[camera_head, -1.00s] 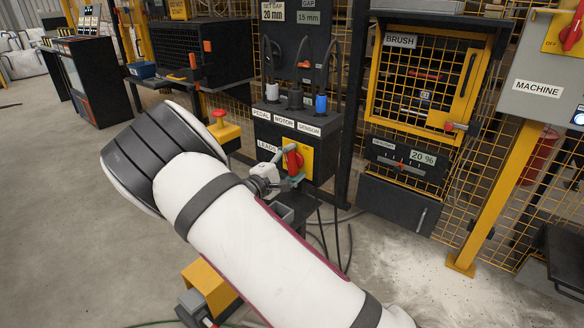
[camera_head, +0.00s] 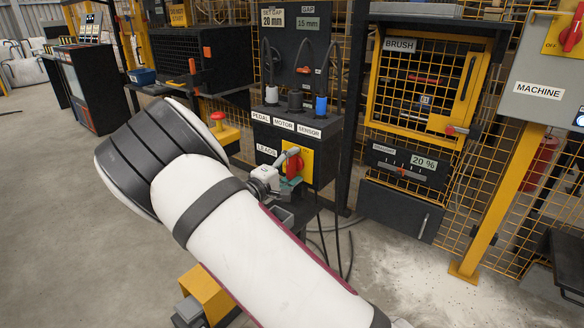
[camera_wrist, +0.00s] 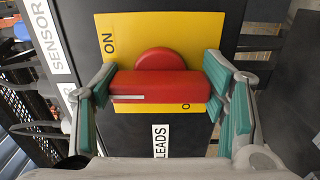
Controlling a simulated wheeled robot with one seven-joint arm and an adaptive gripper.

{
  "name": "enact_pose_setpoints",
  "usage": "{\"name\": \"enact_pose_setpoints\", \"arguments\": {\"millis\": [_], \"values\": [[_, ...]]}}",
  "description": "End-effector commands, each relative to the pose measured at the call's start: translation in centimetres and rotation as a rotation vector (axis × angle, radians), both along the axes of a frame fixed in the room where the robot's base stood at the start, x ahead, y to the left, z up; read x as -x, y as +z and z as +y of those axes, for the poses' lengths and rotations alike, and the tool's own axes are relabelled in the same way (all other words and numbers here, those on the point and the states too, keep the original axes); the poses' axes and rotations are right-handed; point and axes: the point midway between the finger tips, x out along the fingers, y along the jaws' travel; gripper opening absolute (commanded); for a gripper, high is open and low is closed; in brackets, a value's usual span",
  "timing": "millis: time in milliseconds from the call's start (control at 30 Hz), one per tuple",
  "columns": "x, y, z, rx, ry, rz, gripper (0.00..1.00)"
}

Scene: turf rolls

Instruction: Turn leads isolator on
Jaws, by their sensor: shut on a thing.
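The leads isolator is a red rotary handle (camera_wrist: 160,86) on a yellow plate (camera_wrist: 190,35), on the dark box's front. In the head view the red handle (camera_head: 293,165) is beside the LEADS label (camera_head: 267,151). In the wrist view the handle lies straight across the picture, with ON at the plate's upper left and a partly hidden word at lower right. My gripper (camera_wrist: 160,88) has its green-padded fingers at the handle's two ends, shut on it. In the head view my gripper (camera_head: 278,178) is partly hidden behind my white arm.
PEDAL, MOTOR and SENSOR plugs with cables stand on top of the box (camera_head: 262,130). A red button on a yellow block (camera_head: 222,130) is to the left. A yellow-framed BRUSH cage (camera_head: 425,80) and a grey MACHINE box (camera_head: 540,65) are to the right.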

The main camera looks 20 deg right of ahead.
Motion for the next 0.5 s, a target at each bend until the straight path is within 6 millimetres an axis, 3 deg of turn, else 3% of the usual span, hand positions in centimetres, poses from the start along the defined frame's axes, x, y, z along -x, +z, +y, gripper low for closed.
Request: {"name": "enact_pose_setpoints", "arguments": {"millis": [33, 67, 133, 500], "values": [[-0.04, -0.03, 0.02, -0.003, 0.001, -0.001, 0.38], [-0.04, -0.03, 0.02, -0.003, 0.001, -0.001, 0.68], [-0.02, -0.03, 0.02, -0.003, 0.000, -0.001, 0.84], [0.05, -0.02, 0.12, -0.001, 0.000, 0.000, 0.87]]}}
